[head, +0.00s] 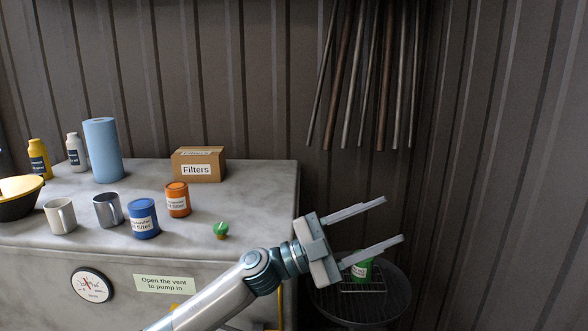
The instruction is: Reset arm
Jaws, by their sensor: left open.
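My left gripper (392,218) is open and empty, with its two long fingers pointing to the right. Its arm comes in from the bottom and reaches up past the front right corner of the grey bench (262,190). The gripper is in front of a round dark stand (395,300) and partly covers it. A green can with a label (362,270) stands on the grate of that stand, just below the lower finger in the picture and partly hidden by it. My right gripper is not in view.
The bench holds a Filters box (198,165), a blue roll (103,150), two mugs, blue (143,218) and orange (177,199) filter cans, bottles and a green-topped knob (221,229). Metal rods (365,75) hang above the stand. Air right of the gripper is clear.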

